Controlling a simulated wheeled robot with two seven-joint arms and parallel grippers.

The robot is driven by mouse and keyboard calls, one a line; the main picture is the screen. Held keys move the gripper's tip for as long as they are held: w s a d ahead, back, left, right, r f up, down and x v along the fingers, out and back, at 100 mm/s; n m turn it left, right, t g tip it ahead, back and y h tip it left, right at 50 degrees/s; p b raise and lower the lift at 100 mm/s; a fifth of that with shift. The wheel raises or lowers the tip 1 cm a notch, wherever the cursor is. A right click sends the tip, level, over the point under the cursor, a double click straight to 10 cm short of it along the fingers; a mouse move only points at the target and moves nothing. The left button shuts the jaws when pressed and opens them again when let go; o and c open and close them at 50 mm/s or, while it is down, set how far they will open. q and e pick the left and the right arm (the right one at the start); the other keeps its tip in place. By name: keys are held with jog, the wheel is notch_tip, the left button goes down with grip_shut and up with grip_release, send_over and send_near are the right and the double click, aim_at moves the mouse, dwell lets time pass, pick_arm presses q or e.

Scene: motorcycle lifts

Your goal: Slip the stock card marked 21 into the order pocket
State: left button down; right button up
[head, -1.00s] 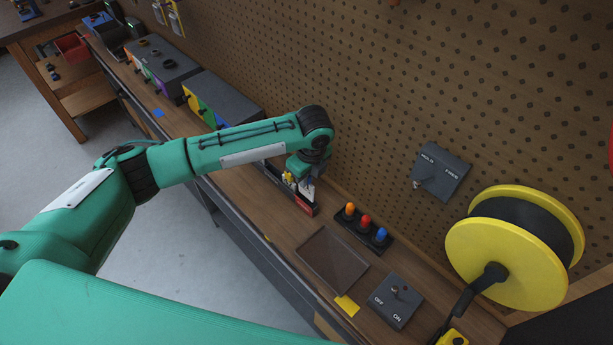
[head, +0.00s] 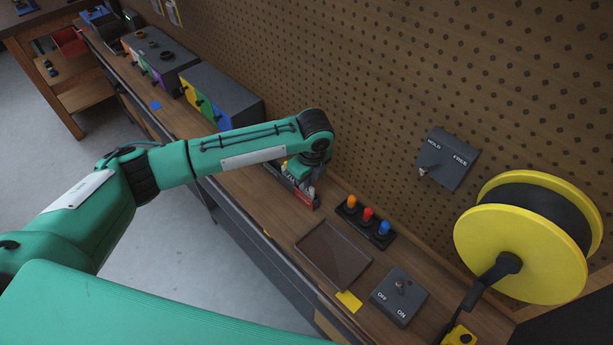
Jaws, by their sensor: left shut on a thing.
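My left gripper (head: 300,172) points down at a narrow dark rack (head: 281,181) on the wooden bench. It is shut on what looks like a thin, pale card, mostly hidden by the fingers and the rack. The rack shows small pale and red patches, perhaps cards, but no number 21 can be read. I cannot tell whether the held card is clear of the rack. No order pocket can be made out for certain; small pale holders (head: 172,9) hang on the pegboard at the top left. My right gripper is out of view.
Right of the rack stand a block of orange, red and blue knobs (head: 366,218), a shallow brown tray (head: 333,252), an OFF/ON switch box (head: 399,297) and a yellow reel (head: 520,245). Dark boxes (head: 218,93) line the bench to the left. The pegboard rises behind.

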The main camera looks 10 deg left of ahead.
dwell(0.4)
pick_arm(q)
jog(key=c, duration=1.4)
grip_release()
notch_tip(320, 180, up, 14)
jog(key=d+b, duration=0.1)
jog(key=b, duration=0.2)
jog(key=shift+s+d+f, duration=0.2)
jog(key=shift+s, duration=0.25)
